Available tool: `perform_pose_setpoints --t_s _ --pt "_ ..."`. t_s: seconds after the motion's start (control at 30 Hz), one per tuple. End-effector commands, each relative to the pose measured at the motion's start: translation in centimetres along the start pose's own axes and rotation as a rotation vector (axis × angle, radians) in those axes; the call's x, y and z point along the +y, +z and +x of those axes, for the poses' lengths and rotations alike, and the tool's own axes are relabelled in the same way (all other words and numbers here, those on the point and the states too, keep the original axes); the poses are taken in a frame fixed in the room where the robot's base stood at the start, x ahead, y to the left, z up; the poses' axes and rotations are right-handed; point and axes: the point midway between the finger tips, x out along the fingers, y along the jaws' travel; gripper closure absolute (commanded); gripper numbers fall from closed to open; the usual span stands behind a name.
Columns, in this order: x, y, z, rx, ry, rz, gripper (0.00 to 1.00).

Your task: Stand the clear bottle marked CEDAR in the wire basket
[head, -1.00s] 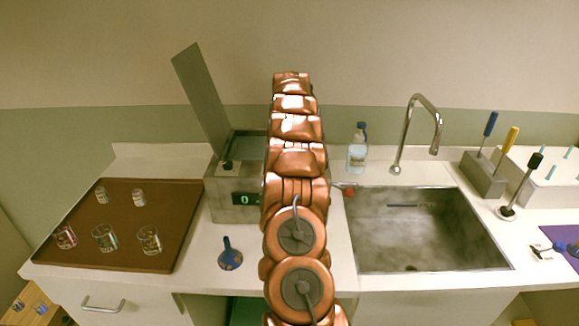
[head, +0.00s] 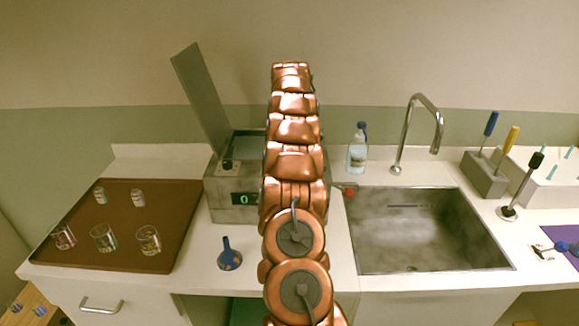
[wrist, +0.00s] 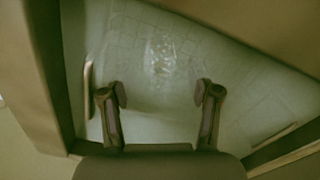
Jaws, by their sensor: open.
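My gripper (wrist: 161,93) is open in the wrist view, with its two fingers apart, inside or just over the metal bath. A clear, glinting shape (wrist: 162,55), probably the clear bottle, is beyond the fingertips and apart from both. I cannot read any mark on it, nor tell whether it is upright. Faint grid lines around it look like the wire basket (wrist: 120,40). In the head view, the metal bath (head: 232,205) has its lid raised and shows a green "0". My arm hides part of the bath, and my gripper is hidden there.
A brown tray (head: 120,210) on the left holds two small labelled containers (head: 138,197) and several glasses (head: 104,238). A blue flask-shaped item (head: 229,255) is in front of the bath. A blue-capped bottle (head: 357,150), sink (head: 420,235) and tap (head: 404,135) are to the right.

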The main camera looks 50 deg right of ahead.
Motion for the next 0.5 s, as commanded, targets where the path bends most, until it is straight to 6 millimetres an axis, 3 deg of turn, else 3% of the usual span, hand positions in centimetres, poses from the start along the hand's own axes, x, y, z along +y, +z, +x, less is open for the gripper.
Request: perform_pose_setpoints --t_s 0.5 --pt "0.0 -0.1 -3.8 0.003 0.001 0.001 0.38"
